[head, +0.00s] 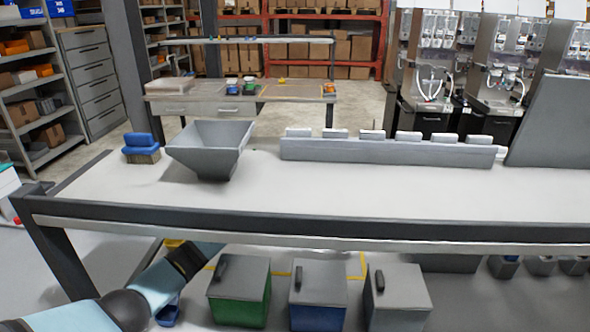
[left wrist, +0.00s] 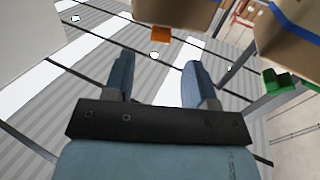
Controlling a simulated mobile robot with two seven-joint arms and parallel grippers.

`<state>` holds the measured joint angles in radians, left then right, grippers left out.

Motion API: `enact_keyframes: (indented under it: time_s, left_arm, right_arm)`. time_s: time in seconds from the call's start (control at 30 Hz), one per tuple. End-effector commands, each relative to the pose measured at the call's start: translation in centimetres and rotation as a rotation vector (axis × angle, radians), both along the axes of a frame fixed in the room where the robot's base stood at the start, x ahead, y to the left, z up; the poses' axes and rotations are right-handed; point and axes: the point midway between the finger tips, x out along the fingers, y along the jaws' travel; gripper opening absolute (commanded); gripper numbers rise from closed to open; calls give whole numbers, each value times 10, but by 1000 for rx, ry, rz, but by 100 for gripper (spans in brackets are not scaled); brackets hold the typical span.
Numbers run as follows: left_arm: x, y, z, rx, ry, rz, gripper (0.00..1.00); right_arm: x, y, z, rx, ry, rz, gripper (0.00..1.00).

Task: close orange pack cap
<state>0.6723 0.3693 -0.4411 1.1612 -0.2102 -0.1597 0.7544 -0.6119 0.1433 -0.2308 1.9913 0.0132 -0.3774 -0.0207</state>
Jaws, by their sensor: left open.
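A brown pack (left wrist: 180,10) is at the top of the left wrist view, with a small orange cap (left wrist: 160,35) on its lower edge. Whether the cap is open or closed I cannot tell. My left gripper (left wrist: 156,66) is open and empty, its two blue fingers apart. The orange cap shows beyond the fingertips, between them in the picture and apart from them. In the head view my left arm comes in from the lower left and passes under the table's front edge, where its gripper is hidden. I cannot make out the orange cap there. My right gripper is in neither view.
Another brown pack (left wrist: 290,40) with a blue stripe and a green part (left wrist: 280,82) is at the right. The table (head: 330,195) carries a grey hopper (head: 208,148), a blue brush (head: 141,148) and a long rack (head: 385,150). Lidded green (head: 240,300), blue (head: 318,312) and grey bins (head: 398,300) stand below.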

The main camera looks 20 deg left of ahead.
Motion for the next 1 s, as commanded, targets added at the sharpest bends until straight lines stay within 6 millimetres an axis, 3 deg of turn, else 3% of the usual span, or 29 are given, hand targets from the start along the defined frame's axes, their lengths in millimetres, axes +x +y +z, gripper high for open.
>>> enact_keyframes:
  time_s: [0.03,0.2,0.4,0.83,1.0]
  left_arm:
    - [11,-1,-4,0,-2,1,51]
    - [38,-4,-4,0,-2,1,51]
    - [58,-7,-2,-2,-1,1,51]
    - [65,-7,1,-2,0,0,51]
    - [65,-7,1,-2,0,0,14]
  right_arm:
    - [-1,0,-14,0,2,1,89]
    - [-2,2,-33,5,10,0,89]
    - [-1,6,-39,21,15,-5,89]
    - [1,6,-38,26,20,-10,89]
    - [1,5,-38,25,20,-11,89]
